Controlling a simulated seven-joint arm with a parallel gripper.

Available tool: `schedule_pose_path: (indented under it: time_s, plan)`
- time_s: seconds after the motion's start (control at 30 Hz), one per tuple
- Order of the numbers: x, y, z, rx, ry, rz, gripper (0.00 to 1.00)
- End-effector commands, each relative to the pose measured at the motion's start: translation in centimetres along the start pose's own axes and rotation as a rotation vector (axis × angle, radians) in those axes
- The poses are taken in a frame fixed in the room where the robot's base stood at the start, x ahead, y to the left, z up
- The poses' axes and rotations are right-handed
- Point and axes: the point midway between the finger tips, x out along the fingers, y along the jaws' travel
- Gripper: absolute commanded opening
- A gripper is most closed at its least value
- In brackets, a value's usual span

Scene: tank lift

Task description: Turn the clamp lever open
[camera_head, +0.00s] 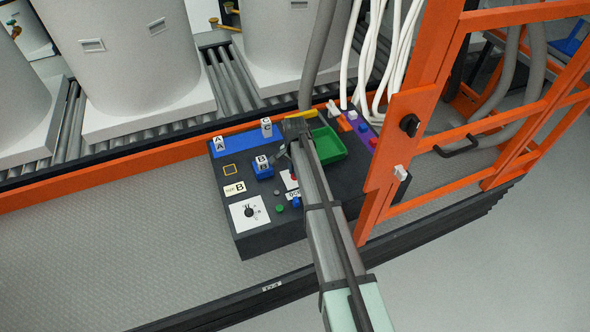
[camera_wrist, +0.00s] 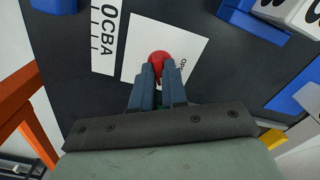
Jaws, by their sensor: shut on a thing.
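In the wrist view the two dark blue-grey fingers of my gripper (camera_wrist: 163,70) are close together on a round red knob (camera_wrist: 161,57). It sits over a white plate with partly hidden lettering that starts with "OP". I take the red knob to be the end of the clamp lever; the rest of the lever is hidden by my fingers. In the head view a red part on a white plate (camera_head: 291,182) shows just left of my arm, on the dark control box (camera_head: 262,221). My fingertips are not clear there.
A green tray (camera_head: 328,146) lies right of my arm. An orange frame (camera_head: 402,128) rises close on the right.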

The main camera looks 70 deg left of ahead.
Motion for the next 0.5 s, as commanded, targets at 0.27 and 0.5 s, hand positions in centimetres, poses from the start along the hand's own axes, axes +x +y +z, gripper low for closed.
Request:
schedule_pose_path:
  time_s: [0.27,0.5]
  plan:
    - [0.07,0.01,0.02,-0.261,0.0,0.001,0.0]
    - [0.08,0.01,0.02,-0.489,0.0,0.001,0.0]
